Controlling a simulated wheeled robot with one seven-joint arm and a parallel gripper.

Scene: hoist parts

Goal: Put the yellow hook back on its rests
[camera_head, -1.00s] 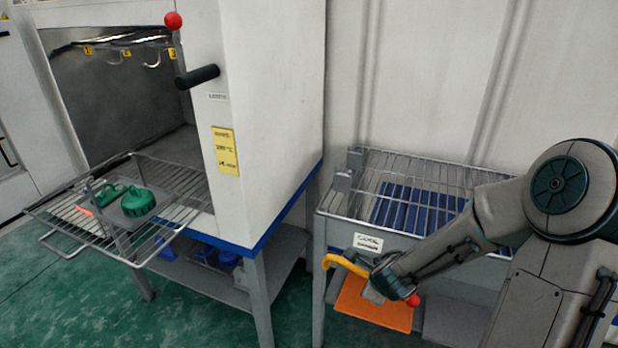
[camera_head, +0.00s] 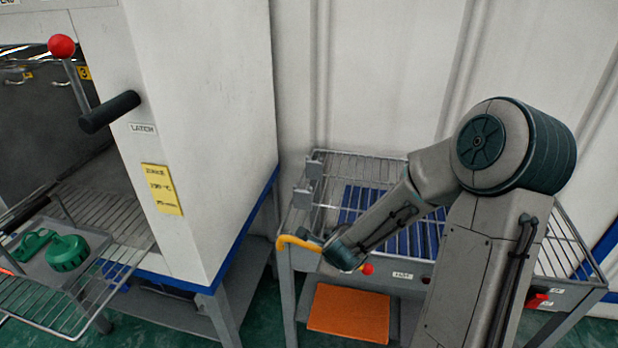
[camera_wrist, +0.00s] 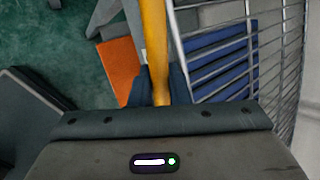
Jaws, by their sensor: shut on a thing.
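The yellow hook (camera_head: 298,242) is a bent yellow rod, held near the front left corner of the wire-topped table. My gripper (camera_head: 330,247) is shut on it. In the wrist view the yellow shaft (camera_wrist: 155,45) runs up from between the fingers (camera_wrist: 160,92), which are partly hidden by the wrist housing. A red ball (camera_head: 367,269) shows just right of my gripper; I cannot tell what it belongs to. Two grey upright blocks, which look like the rests (camera_head: 302,197), stand along the table's left end, behind the hook. I see nothing lying on them.
The wire-topped table (camera_head: 455,290) has blue slats under its grid and an orange sheet (camera_head: 348,312) below. A white oven-like cabinet (camera_head: 200,110) stands to the left. Its pulled-out wire rack (camera_head: 45,300) carries green parts (camera_head: 68,252). Green floor lies between them.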

